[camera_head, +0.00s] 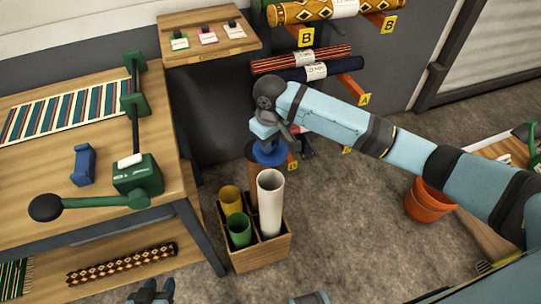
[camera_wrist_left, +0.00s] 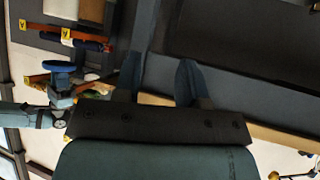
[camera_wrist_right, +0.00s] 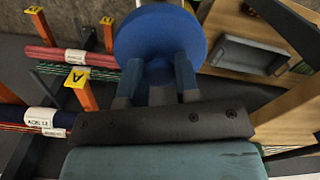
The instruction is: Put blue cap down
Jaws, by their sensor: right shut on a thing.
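The blue cap (camera_head: 270,153) is a round disc, held by my right gripper (camera_head: 268,138) near the tops of the tubes in the wooden crate (camera_head: 262,256). In the right wrist view the cap (camera_wrist_right: 160,38) shows its broad face, with the fingers of my right gripper (camera_wrist_right: 158,82) shut on its stem. A brown tube (camera_head: 251,160) stands close beside or below the cap; I cannot tell whether they touch. My left gripper (camera_head: 150,292) is low at the bottom edge of the head view. Its fingers (camera_wrist_left: 158,82) are apart and empty in the left wrist view.
The crate also holds white (camera_head: 270,200), yellow (camera_head: 231,198) and green (camera_head: 239,229) tubes. A workbench (camera_head: 100,195) stands at left, with a green clamp (camera_head: 138,175) and blue block (camera_head: 84,165). Rolled rugs (camera_head: 300,60) lie on wall brackets. An orange bucket (camera_head: 428,203) is at right.

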